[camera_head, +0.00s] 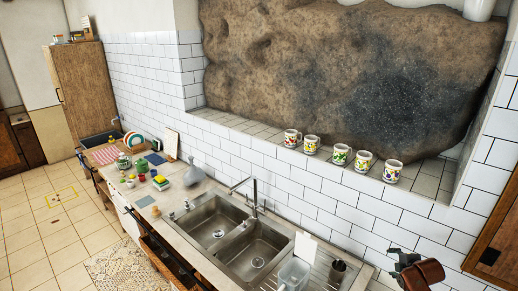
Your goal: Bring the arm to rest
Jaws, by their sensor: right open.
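My right gripper (403,264) shows at the bottom right edge, small and dark, with a reddish-brown part beside it. It is in front of the white tiled wall, to the right of the sink counter. It is open, and I see nothing held between its fingers. Most of my right arm is outside the view. My left gripper is not in view.
A counter with a double steel sink (243,238) runs along the wall. A clear container (293,275) and a dark cup (338,271) stand at its near end. Several patterned mugs (341,155) line the tiled ledge. The tiled floor (28,235) at left is open.

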